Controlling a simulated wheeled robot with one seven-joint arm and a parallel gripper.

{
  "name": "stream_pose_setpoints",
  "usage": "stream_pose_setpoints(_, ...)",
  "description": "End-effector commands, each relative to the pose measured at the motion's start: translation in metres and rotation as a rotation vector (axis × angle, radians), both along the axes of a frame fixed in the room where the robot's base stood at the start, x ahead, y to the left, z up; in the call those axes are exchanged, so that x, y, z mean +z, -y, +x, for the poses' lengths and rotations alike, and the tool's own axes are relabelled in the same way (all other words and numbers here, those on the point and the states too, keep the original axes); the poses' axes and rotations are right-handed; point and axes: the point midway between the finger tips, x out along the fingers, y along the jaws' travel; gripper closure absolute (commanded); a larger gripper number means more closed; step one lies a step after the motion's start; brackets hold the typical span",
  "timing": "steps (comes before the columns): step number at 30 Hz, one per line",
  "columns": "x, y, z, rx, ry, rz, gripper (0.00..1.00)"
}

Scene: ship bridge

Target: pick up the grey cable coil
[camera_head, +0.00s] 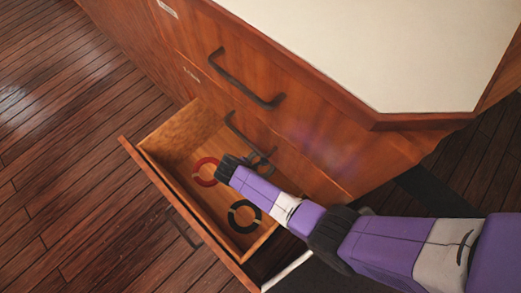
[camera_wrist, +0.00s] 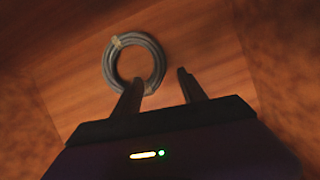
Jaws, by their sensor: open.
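The grey cable coil lies flat as a ring with a pale tie on the drawer floor, and in the wrist view the coil (camera_wrist: 110,66) is near the top centre. In the head view the coil (camera_head: 264,168) is partly hidden beside my wrist. My gripper (camera_wrist: 160,77) is open and empty. In the wrist view its left finger overlaps the coil's lower right part, and its right finger is to the right of the ring. I cannot tell the height of the fingertips above the coil. In the head view my gripper (camera_head: 230,166) reaches into the open drawer.
The open wooden drawer (camera_head: 190,222) also holds a red coil (camera_head: 197,178) to the left and a black coil (camera_head: 235,226) nearer its right end. Its walls rise on the sides. The cabinet front with dark handles (camera_head: 245,85) and a white top (camera_head: 390,45) stands behind.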

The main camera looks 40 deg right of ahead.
Motion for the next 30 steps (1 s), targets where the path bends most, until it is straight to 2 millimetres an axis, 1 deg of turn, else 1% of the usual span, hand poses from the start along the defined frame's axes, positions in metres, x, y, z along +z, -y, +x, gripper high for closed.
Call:
stream_pose_setpoints(5, 0.0, 0.008, 0.0, -0.001, 0.0, 0.0, 0.51)
stream_pose_setpoints(8, -0.001, 0.017, 0.0, -0.003, 0.0, 0.0, 0.51)
stream_pose_setpoints(9, -0.003, 0.022, -0.001, -0.003, -0.001, -0.001, 0.51)
stream_pose_setpoints(12, -0.023, 0.026, 0.0, -0.002, -0.001, 0.0, 0.51)
stream_pose_setpoints(16, -0.042, 0.034, 0.0, -0.001, -0.001, 0.0, 0.51)
stream_pose_setpoints(19, -0.047, 0.037, 0.001, -0.001, 0.001, 0.0, 0.51)
stream_pose_setpoints(25, -0.046, 0.038, 0.001, 0.0, 0.001, 0.0, 0.51)
stream_pose_setpoints(26, -0.046, 0.038, 0.001, 0.0, 0.001, 0.0, 0.53)
stream_pose_setpoints(27, -0.046, 0.038, 0.001, 0.0, 0.001, 0.0, 0.61)
stream_pose_setpoints(29, -0.046, 0.038, 0.001, 0.0, 0.001, 0.0, 0.72)
stream_pose_setpoints(30, -0.046, 0.038, 0.001, 0.0, 0.001, 0.0, 0.8)
